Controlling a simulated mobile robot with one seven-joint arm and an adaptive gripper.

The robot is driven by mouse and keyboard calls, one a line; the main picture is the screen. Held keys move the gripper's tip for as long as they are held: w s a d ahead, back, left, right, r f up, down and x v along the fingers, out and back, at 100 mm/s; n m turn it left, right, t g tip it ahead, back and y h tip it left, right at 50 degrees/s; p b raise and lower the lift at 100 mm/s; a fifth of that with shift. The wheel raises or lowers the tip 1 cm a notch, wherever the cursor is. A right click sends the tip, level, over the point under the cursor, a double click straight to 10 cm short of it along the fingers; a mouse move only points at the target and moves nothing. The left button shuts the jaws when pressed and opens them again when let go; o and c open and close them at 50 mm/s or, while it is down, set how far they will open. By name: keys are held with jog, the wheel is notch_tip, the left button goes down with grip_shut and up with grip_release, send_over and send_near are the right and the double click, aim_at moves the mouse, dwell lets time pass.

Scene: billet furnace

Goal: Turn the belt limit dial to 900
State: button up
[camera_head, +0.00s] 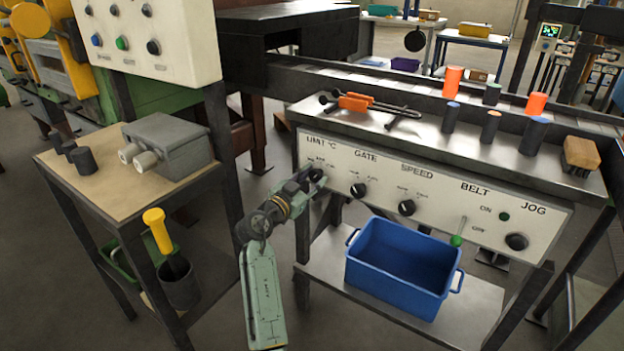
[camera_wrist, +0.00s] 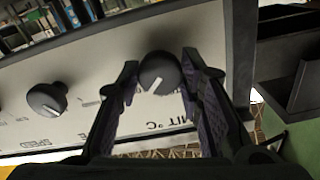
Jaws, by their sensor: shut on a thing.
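The limit dial, a dark round knob, sits under the "LIMIT °C" label at the left end of the white control panel (camera_head: 441,196). In the head view my gripper (camera_head: 308,178) reaches it from the lower left and covers most of the knob and part of its scale. In the wrist view, which is upside down, the limit dial (camera_wrist: 157,66) stands between my two fingers, and my gripper (camera_wrist: 160,76) is shut on it. Its white pointer slants toward the lower left of that picture. The scale numbers are too hidden or small to read.
To the right are the gate knob (camera_head: 358,190), speed knob (camera_head: 406,207), green-tipped belt lever (camera_head: 457,239) and jog knob (camera_head: 516,241). A blue bin (camera_head: 403,268) stands on the shelf below. A wooden-topped table (camera_head: 90,165) with a grey box stands left.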

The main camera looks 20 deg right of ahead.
jog(key=c, duration=0.4)
jog(key=shift+c, duration=0.2)
jog(key=shift+n, duration=0.4)
jog(key=n+b, duration=0.1)
jog(key=n, duration=0.2)
jog(key=shift+f, duration=0.1)
jog(key=n, duration=0.4)
jog(key=shift+n, duration=0.3)
jog(key=n+p, duration=0.1)
jog(key=n, duration=0.3)
jog(key=n+p, duration=0.2)
jog(key=n, duration=0.3)
jog(key=shift+p, duration=0.35)
jog(key=shift+n, duration=0.4)
